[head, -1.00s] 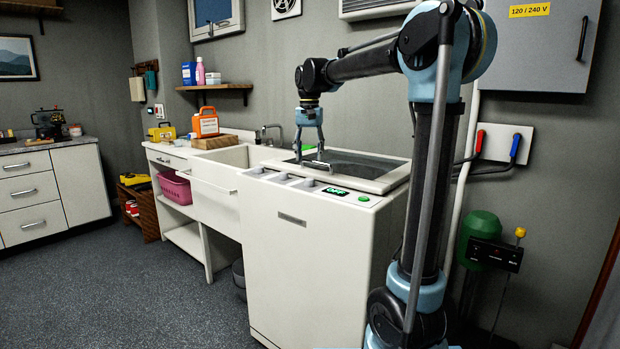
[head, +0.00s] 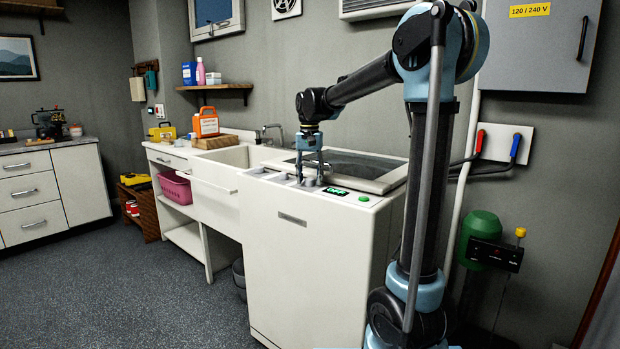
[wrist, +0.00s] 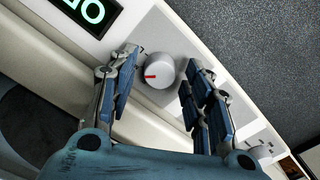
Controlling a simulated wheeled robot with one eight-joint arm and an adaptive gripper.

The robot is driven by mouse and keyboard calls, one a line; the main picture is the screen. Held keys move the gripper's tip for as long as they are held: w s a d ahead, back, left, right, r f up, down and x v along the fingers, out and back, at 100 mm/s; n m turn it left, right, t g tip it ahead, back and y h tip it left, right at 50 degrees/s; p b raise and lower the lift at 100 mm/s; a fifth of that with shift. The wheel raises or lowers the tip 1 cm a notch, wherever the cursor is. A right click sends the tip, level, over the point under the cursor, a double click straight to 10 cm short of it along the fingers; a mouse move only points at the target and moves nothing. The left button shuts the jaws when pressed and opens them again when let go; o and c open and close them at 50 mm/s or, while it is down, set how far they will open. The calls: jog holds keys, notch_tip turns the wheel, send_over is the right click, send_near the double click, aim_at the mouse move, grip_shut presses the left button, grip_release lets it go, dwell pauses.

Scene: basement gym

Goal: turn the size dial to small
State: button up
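The white top-loading washer (head: 300,270) has a control strip along its front top edge. In the wrist view, a round pale dial (wrist: 160,72) with a red pointer mark sits on a grey plate. The red mark points to the left of the picture. My gripper (wrist: 162,62) is open, with one blue-padded finger on each side of this dial; clear gaps show between the pads and the dial. In the head view, my gripper (head: 310,183) points down at the strip, close to the display. No label is readable, so I cannot tell whether this is the size dial.
A lit green display (head: 335,191) and a green button (head: 364,198) lie right of my gripper. Another dial (wrist: 262,152) shows at the wrist view's lower right. The washer's dark lid (head: 360,168) is behind. A sink (head: 228,157) stands to the left.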

jog(key=c, duration=0.7)
jog(key=shift+n, duration=0.4)
jog(key=n, duration=0.3)
jog(key=shift+n, duration=2.5)
jog(key=o, duration=1)
jog(key=shift+o, duration=0.2)
